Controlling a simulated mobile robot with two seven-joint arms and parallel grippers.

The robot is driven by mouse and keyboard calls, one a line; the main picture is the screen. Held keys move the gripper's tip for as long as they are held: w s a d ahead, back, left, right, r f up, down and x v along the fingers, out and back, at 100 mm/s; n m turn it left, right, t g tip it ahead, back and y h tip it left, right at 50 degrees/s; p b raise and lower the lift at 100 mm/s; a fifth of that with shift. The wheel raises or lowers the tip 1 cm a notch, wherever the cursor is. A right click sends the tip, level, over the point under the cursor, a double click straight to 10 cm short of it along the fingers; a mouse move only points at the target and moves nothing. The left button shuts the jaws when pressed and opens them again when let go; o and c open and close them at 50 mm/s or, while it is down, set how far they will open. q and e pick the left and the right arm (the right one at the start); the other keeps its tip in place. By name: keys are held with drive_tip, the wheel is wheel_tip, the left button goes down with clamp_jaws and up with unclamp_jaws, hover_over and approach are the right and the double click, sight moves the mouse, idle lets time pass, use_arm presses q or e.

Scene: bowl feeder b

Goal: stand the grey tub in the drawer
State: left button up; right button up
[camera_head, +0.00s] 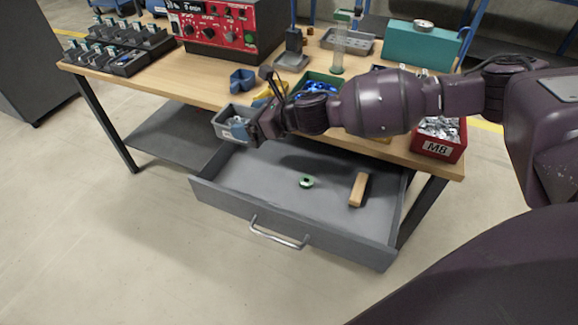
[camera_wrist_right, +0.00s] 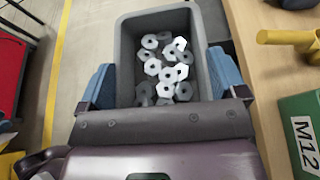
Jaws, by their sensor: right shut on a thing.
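The grey tub (camera_head: 221,128) is held by my right gripper (camera_head: 240,127) over the left back part of the open drawer, by the bench's front edge. In the right wrist view the tub (camera_wrist_right: 126,62) holds several metal nuts (camera_wrist_right: 168,68), and the blue fingers of my right gripper (camera_wrist_right: 163,80) are shut on its two sides. The tub's lower part is hidden from the wrist camera. The grey drawer (camera_head: 250,170) is pulled out under the bench. My left gripper is not in view.
In the drawer lie a green ring-shaped thing (camera_head: 306,182) and a wooden block (camera_head: 359,189); its left part is clear. On the bench (camera_head: 205,93) stand a small blue bin (camera_head: 242,79) and a red bin marked M8 (camera_head: 438,149) at the front right edge.

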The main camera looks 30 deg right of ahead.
wheel_tip(320, 180, down, 14)
drive_tip(key=b, duration=0.4)
drive_tip(key=shift+s+f, duration=0.1)
drive_tip(key=shift+f, duration=0.4)
wheel_tip(320, 180, down, 4)
drive_tip(key=shift+f+b, duration=0.1)
drive_tip(key=shift+b, duration=0.8)
drive_tip(key=shift+f, duration=0.2)
drive_tip(key=shift+r, duration=0.25)
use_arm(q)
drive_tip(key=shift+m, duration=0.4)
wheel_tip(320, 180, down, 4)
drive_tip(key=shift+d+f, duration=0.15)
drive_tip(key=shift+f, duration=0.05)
use_arm(e)
drive_tip(key=shift+f, duration=0.1)
